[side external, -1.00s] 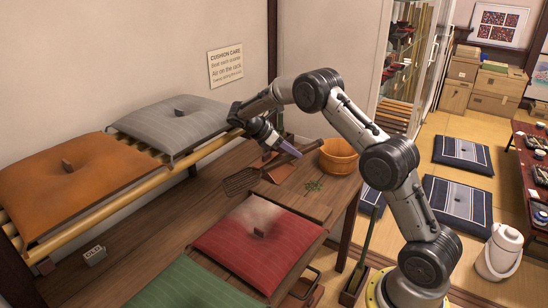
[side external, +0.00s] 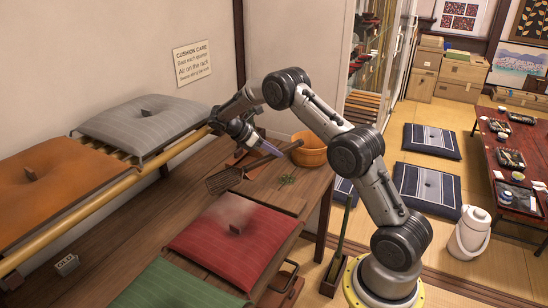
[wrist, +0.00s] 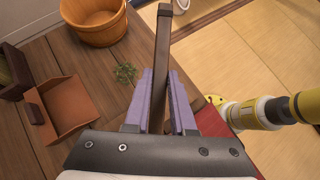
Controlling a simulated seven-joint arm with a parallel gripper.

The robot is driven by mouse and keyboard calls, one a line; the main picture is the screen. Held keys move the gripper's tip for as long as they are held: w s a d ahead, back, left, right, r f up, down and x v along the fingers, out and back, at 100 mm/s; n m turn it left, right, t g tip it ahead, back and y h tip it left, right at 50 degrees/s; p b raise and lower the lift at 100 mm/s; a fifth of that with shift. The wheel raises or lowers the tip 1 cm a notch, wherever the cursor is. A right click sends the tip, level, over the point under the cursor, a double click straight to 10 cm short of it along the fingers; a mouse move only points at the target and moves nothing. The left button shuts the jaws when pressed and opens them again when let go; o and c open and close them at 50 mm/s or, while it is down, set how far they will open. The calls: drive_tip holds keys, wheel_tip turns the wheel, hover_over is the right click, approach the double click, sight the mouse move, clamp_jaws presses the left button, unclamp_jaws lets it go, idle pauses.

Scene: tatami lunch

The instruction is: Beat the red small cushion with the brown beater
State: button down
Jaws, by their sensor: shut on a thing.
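The red small cushion (side external: 215,250) lies flat on the low wooden platform in the side view, with a pale dusty patch at its far side. A red edge of it (wrist: 241,137) shows at the right in the wrist view. My gripper (side external: 275,152) is behind the cushion, its purple fingers shut on the handle of the brown beater (side external: 223,180). The beater's flat lattice head points left, and its handle extends right, toward the tub. In the wrist view the dark handle (wrist: 162,60) runs up between the fingers (wrist: 160,100); the head is hidden there.
A wooden tub (side external: 311,150), a green sprig (side external: 287,180) and a brown dustpan-like tray (wrist: 62,108) are near my gripper. A green cushion (side external: 165,288) lies in front. Grey (side external: 145,120) and orange (side external: 45,180) cushions lie on a bamboo rack at left.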

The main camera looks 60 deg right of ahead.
wheel_tip(320, 180, up, 3)
drive_tip(key=shift+r, duration=0.1)
wheel_tip(320, 180, down, 10)
wheel_tip(320, 180, up, 10)
drive_tip(key=shift+f, duration=0.1)
